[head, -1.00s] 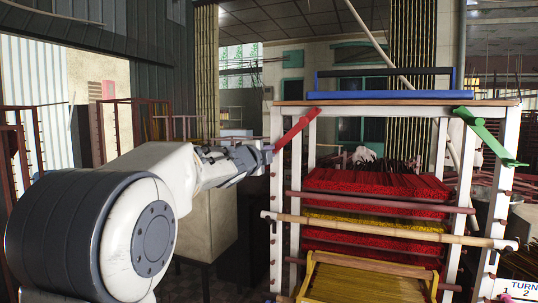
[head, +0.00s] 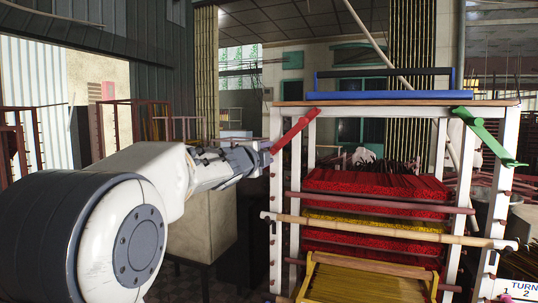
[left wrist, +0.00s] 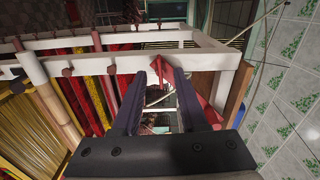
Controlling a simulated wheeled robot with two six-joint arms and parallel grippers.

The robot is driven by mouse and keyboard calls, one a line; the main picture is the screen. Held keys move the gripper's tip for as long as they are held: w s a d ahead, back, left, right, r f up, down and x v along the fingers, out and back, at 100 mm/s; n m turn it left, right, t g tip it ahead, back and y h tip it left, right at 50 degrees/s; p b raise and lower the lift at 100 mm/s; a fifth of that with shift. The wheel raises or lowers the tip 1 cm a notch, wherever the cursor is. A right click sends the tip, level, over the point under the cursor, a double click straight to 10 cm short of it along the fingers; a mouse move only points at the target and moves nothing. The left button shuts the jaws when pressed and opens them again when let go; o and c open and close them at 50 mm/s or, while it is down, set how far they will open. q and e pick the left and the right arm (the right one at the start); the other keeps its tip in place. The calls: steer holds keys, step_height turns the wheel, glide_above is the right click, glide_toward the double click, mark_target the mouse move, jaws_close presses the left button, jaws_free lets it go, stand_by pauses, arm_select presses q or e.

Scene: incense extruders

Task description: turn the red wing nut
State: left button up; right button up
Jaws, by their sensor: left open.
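The red wing nut (head: 295,132) is a long red two-winged piece at the upper left corner of the white frame (head: 276,205), slanting down to the left. My left gripper (head: 265,155) is open, with its tips beside the wing nut's lower end. In the left wrist view, the open left gripper (left wrist: 149,68) has dark fingers, and the red wing nut (left wrist: 205,108) shows behind and to the right of the right finger, which hides part of it. I cannot tell whether they touch. The right gripper is not in view.
A green wing nut (head: 487,135) is at the frame's right corner. A blue tray-like piece with a dark bar (head: 389,95) sits on top. Red and yellow stick bundles (head: 375,185) fill the frame, and a bamboo pole (head: 385,230) crosses its front.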

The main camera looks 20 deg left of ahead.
arm_select(q)
steer(key=s, duration=0.9)
steer(key=shift+a, duration=0.1)
steer(key=s+d+f+n+g, duration=0.45)
steer(key=d+f, duration=0.25)
steer(key=f, duration=0.5)
steer(key=s+d+f+n+g, duration=0.45)
steer(key=d+f, duration=0.35)
steer(key=f, duration=0.4)
steer(key=s+d+f+g, duration=0.1)
steer(key=s+f+g, duration=0.2)
steer(key=s, duration=0.5)
steer(key=s+d+f+n+g, duration=0.1)
steer(key=s+d+f+g, duration=0.1)
steer(key=s+f, duration=0.4)
steer(key=s+d+f+g, duration=0.2)
steer(key=s+f+g, duration=0.2)
steer(key=s, duration=0.8)
steer(key=shift+d+f+n, duration=0.2)
steer(key=shift+f+n, duration=0.05)
steer(key=shift+n, duration=0.05)
